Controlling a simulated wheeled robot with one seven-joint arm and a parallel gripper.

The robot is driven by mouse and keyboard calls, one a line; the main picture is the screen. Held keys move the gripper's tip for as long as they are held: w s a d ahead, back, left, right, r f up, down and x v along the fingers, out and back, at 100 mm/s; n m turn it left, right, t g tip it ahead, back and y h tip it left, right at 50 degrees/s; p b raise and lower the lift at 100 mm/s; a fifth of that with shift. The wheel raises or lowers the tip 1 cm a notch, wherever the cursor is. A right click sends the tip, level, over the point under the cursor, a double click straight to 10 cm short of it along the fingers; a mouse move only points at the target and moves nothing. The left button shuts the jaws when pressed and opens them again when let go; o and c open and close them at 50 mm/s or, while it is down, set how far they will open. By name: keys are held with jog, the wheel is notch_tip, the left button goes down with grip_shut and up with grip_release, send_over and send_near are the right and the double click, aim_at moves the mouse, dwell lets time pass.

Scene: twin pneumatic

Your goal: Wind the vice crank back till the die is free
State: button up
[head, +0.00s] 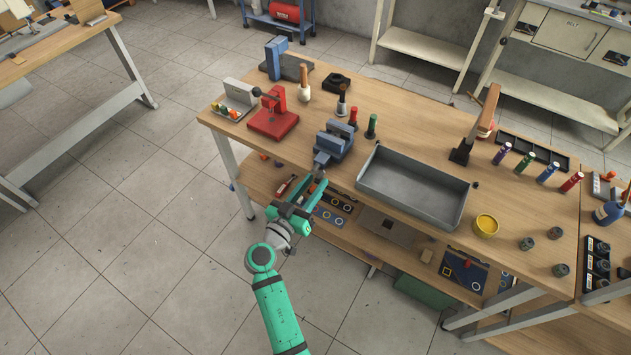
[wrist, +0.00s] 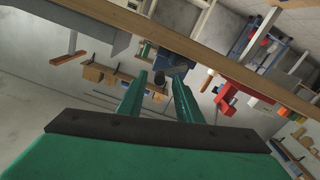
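The blue vice (head: 336,138) is fixed at the front edge of the wooden bench, with its grey front end (head: 322,160) over the edge. It also shows in the wrist view (wrist: 168,62). A dark round end, apparently of the crank (wrist: 158,78), lies beyond and between my fingertips. My gripper (head: 319,184) is in front of the vice and below it in the picture. Its two green fingers are apart and appear empty; whether they touch the crank cannot be told. I cannot make out a die in the vice jaws.
A grey tray (head: 416,190) stands right of the vice on the bench (head: 510,225). A red press (head: 273,118) stands to the left. Red and green handled tools (head: 371,127) stand behind. A lower shelf (head: 262,182) holds parts. The floor in front is clear.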

jog(key=shift+w+d, duration=0.4)
jog(key=shift+w, duration=0.2)
grip_shut()
jog(key=shift+r, duration=0.1)
jog(key=shift+w+a+r+n, duration=0.2)
jog(key=shift+w+a+n, duration=0.45)
jog(key=shift+n, duration=1.9)
jog(key=shift+w+a+r+n, duration=0.3)
jog(key=shift+a+n, duration=0.5)
jog(key=shift+n, duration=1.8)
jog(key=shift+w+a+r+n, duration=0.1)
jog(key=shift+w+a+n, duration=0.55)
jog(key=shift+n, duration=1.9)
jog(key=shift+a, duration=0.1)
